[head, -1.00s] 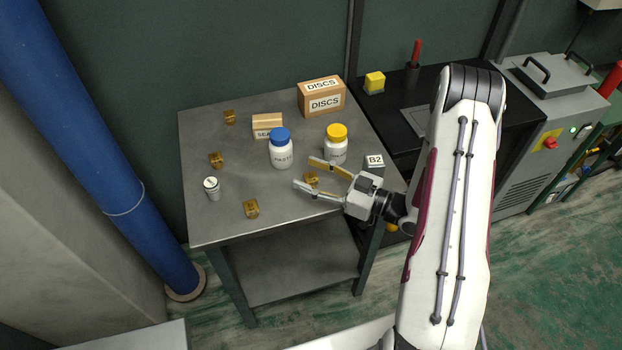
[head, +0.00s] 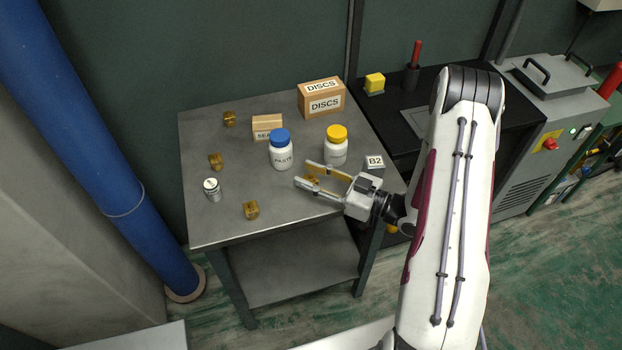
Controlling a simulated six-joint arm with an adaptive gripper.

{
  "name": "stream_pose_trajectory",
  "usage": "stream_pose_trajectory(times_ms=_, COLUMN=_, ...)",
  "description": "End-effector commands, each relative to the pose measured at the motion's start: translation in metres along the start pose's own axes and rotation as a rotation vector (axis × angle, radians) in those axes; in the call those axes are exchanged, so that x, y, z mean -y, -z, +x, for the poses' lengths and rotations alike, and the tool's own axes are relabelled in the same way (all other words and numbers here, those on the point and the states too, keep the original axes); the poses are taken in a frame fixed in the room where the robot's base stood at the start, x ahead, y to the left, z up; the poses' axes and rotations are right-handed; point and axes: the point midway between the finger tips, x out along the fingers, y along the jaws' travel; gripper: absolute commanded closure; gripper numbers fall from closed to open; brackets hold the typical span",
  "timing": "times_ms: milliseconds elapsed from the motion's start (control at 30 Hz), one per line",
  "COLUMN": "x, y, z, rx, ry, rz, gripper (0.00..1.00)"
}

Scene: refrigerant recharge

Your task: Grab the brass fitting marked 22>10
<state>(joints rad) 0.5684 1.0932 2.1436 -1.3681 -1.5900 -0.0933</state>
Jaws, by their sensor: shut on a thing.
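Several small brass fittings are on the grey metal table: one at the back left (head: 229,118), one at the left (head: 216,161), one at the front (head: 251,210). A further brass fitting (head: 312,181) sits between the fingers of my gripper (head: 309,174), partly hidden by them. My gripper reaches in from the right, low over the right part of the table, and is shut on this fitting. The markings on the fittings are too small to read, so I cannot tell which is 22>10.
On the table (head: 290,226) stand a blue-capped bottle (head: 281,152), a yellow-capped bottle (head: 336,148) just behind my gripper, a DISCS box (head: 321,100), a smaller box (head: 267,128), a small metal canister (head: 212,190) and a B2 block (head: 374,163).

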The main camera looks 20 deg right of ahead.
Motion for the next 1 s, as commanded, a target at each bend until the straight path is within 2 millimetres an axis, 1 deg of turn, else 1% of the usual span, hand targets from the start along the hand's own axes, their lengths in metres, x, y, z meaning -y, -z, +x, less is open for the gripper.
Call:
stream_pose_trajectory(times_ms=267, x=0.0, y=0.004, z=0.0, rx=-0.001, ry=0.0, rz=-0.001, gripper=0.93)
stream_pose_trajectory(times_ms=467, x=0.0, y=0.014, z=0.0, rx=-0.001, ry=0.0, rz=-0.002, gripper=0.93)
stream_pose_trajectory(times_ms=667, x=0.0, y=0.033, z=0.0, rx=-0.001, ry=0.0, rz=-0.002, gripper=0.93)
stream_pose_trajectory(times_ms=1000, x=0.0, y=0.07, z=0.0, rx=-0.001, ry=0.0, rz=-0.003, gripper=0.93)
